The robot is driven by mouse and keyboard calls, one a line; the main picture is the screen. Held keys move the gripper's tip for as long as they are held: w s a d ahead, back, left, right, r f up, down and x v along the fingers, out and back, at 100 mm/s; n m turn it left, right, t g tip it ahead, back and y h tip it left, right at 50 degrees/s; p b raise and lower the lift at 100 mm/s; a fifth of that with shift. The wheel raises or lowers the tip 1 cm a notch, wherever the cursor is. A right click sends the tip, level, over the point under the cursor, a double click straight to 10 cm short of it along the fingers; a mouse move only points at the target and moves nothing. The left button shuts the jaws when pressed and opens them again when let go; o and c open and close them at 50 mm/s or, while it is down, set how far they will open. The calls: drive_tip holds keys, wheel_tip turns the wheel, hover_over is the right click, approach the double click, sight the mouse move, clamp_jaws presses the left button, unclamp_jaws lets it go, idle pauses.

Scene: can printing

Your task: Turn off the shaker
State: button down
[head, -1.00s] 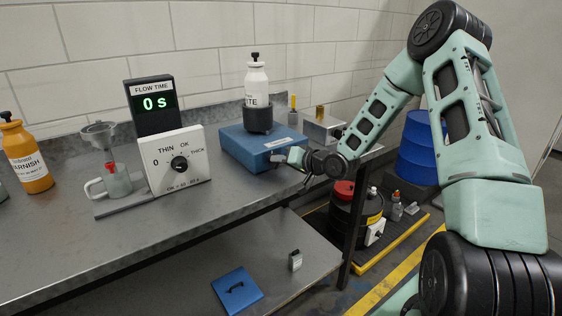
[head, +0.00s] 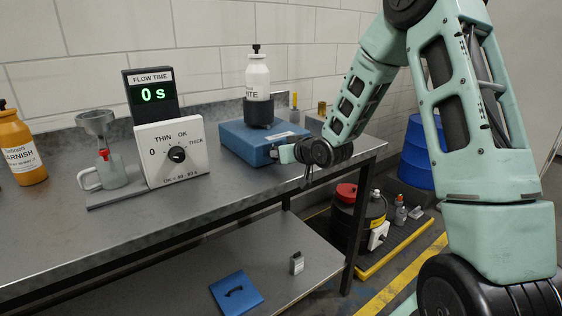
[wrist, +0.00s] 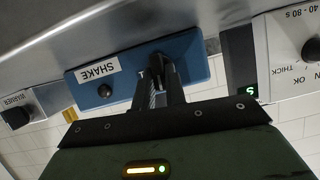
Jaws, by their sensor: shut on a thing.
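The shaker is a blue box (head: 245,145) on the bench, with a white bottle (head: 257,78) upright in a black holder on its top. In the wrist view, which is upside down, its front panel (wrist: 125,78) carries a SHAKE label (wrist: 99,69), a round black button (wrist: 105,91) and a black switch (wrist: 156,62). My gripper (head: 277,153) is at the shaker's front face. In the wrist view its fingers (wrist: 158,70) are closed around the black switch, mostly hiding it. The switch's setting cannot be told.
A white dial box (head: 172,155) and a flow-time display (head: 150,95) reading 0 s stand left of the shaker. A cup with a funnel (head: 100,150) and an orange varnish bottle (head: 20,150) are further left. Drums stand below on the right.

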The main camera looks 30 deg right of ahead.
drive_tip(key=shift+n+h+b, duration=0.3)
drive_tip(key=shift+n+b, duration=0.1)
drive_tip(key=shift+b, duration=0.05)
drive_tip(key=c, duration=1.4)
unclamp_jaws()
drive_tip(key=shift+c, duration=0.2)
drive_tip(key=b+v, duration=0.6)
drive_tip(key=v, duration=1.1)
drive_tip(key=shift+s, duration=0.15)
drive_tip(key=shift+r, duration=0.1)
